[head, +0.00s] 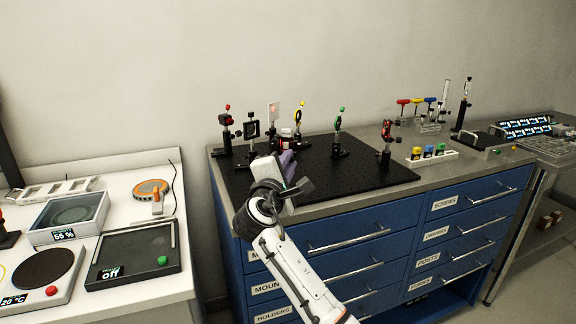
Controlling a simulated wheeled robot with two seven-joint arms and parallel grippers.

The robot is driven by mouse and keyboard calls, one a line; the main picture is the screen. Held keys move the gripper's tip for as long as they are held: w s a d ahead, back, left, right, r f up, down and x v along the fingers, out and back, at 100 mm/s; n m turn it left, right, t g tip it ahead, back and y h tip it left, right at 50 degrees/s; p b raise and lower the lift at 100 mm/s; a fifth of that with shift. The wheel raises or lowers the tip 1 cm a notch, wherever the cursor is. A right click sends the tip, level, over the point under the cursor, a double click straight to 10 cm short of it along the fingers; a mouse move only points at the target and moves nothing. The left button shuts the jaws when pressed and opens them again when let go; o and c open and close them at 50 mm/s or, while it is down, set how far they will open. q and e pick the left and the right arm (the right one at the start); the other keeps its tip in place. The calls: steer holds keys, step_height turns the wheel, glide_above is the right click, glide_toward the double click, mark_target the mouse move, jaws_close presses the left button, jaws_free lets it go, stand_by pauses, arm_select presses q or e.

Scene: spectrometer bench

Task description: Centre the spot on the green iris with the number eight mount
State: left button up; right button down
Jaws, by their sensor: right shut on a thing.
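The green-topped iris (338,124) stands upright on a post toward the right of the black breadboard (352,172). A pale card (273,112) at the back carries a small reddish spot; I see no clear spot on the green iris. A red-topped mount (226,119) and a black square mount (251,129) stand at the left; no number eight is readable. My right gripper (288,168) is over the breadboard's front left, shut on a purple thing (289,160) mostly hidden by the gripper. My left gripper is not in view.
A yellow-topped iris (299,117) stands behind, and a red-and-black mount (386,131) at right. Coloured-handled drivers (417,101) stand in a rack. Small coloured blocks (429,152) sit beside the board. A white side table (140,240) holds instruments.

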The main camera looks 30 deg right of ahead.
steer(key=shift+m, duration=0.4)
steer(key=c, duration=1.7)
jaws_free()
steer(key=shift+c, duration=0.2)
steer(key=shift+a, duration=0.1)
steer(key=b+v, duration=0.1)
steer(key=v, duration=0.9)
steer(key=shift+s, duration=0.1)
